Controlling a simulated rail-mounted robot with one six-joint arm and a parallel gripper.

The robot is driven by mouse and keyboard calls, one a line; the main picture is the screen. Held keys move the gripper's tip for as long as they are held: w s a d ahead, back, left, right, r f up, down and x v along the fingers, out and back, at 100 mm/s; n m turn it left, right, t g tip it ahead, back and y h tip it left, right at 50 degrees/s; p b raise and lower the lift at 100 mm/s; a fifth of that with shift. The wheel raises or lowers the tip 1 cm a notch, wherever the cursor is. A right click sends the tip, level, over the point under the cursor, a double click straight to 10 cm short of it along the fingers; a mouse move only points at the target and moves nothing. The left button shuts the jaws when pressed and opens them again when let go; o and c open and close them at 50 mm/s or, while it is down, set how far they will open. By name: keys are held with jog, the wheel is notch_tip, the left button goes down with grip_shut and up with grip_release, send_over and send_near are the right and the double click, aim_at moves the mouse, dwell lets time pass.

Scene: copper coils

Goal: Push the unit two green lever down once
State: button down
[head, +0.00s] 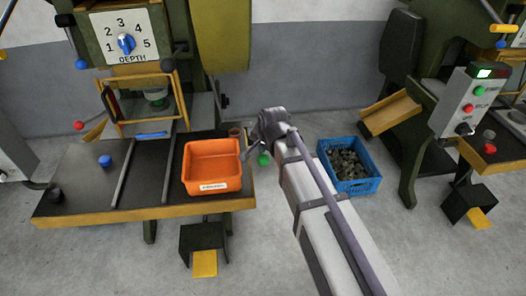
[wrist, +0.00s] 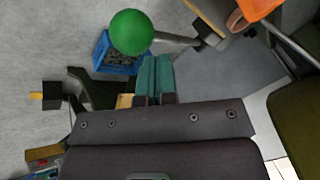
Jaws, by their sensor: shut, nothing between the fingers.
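The green lever shows as a round green ball (wrist: 131,33) on a thin metal rod (wrist: 178,40) in the wrist view. The rod runs right to the machine table's edge. In the head view the green ball (head: 263,159) sits beside the table's right end, just below my wrist. My gripper (wrist: 155,62) has its teal fingers shut and empty. In the wrist view its tips are just below and right of the ball; I cannot tell if they touch it. In the head view the fingers are hidden behind my arm.
An orange bin (head: 212,166) stands on the machine table (head: 95,205), left of the lever. A blue crate (head: 348,186) of metal pieces is on the floor to the right. Another green machine with a control box (head: 468,100) stands farther right. Floor between is clear.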

aim_at(265, 155)
jog(key=shift+s+f+b, duration=0.3)
jog(key=shift+f+b, duration=0.45)
jog(key=shift+f, duration=0.05)
jog(key=shift+s+f+b, duration=0.3)
jog(key=shift+f+b, duration=0.45)
jog(key=shift+f, duration=0.05)
dwell(1.2)
jog(key=shift+r, duration=0.1)
dwell(0.4)
jog(key=shift+w+a+r+p, duration=0.1)
jog(key=shift+w+r+p, duration=0.25)
jog(key=shift+r+p, duration=0.55)
jog(key=shift+w+d+r+p, duration=0.1)
jog(key=shift+w+r+p, duration=0.25)
jog(key=shift+r+p, duration=0.55)
jog(key=shift+w+a+r+p, duration=0.1)
jog(key=shift+w+r+p, duration=0.25)
jog(key=shift+r+p, duration=0.55)
jog(key=r+p, duration=0.1)
jog(key=w+r+p, duration=0.1)
jog(key=r+p, duration=0.2)
jog(key=shift+w+a+r+p, duration=0.1)
jog(key=shift+w+r+p, duration=0.2)
jog(key=shift+w+p, duration=0.05)
